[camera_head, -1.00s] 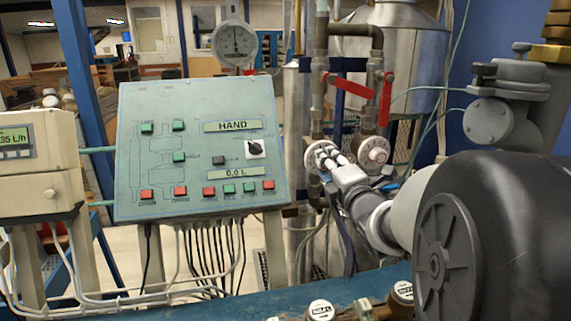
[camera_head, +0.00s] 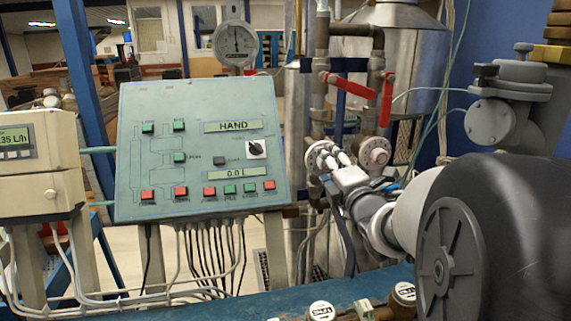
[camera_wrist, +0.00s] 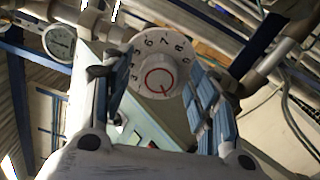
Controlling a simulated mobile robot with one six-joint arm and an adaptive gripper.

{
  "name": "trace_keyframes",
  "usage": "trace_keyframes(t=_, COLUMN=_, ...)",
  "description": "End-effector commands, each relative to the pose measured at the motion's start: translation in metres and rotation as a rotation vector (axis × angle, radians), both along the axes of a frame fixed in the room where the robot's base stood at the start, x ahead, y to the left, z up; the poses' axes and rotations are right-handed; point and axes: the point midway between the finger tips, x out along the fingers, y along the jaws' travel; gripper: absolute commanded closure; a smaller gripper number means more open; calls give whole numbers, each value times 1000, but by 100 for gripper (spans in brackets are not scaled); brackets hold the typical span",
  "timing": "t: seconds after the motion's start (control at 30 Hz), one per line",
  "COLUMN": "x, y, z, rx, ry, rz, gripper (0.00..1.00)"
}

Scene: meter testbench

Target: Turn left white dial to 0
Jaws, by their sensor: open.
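The left white dial (camera_head: 313,153) is on the pipework right of the control panel, partly hidden by my gripper. In the wrist view, the white dial (camera_wrist: 159,52) faces me, with black numbers around its rim and a raised knob marked by a red ring and a short red line at its lower edge. The numbers 3 and 5 to 8 are readable. My gripper (camera_head: 335,158) is at the dial. In the wrist view, my gripper (camera_wrist: 158,85) is open, with a finger on each side of the knob. I cannot tell whether either finger touches it.
A second white dial (camera_head: 375,153) sits close to the right of my gripper. Red valve handles (camera_head: 348,86) hang above the dials. The control panel (camera_head: 200,145) stands to the left, and a blue bench edge (camera_head: 240,300) runs along the bottom.

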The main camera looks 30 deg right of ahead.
Motion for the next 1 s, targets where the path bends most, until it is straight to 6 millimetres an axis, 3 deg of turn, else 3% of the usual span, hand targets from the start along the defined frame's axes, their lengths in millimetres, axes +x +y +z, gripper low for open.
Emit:
trace_keyframes(t=0.43, x=-63, y=16, z=1, rx=-2, ry=-2, rz=-3, gripper=46)
trace_keyframes(t=0.87, x=-69, y=18, z=0, rx=6, ry=3, rz=-3, gripper=46)
trace_keyframes(t=1.0, x=-67, y=16, z=-13, rx=105, ry=61, rz=-47, gripper=46)
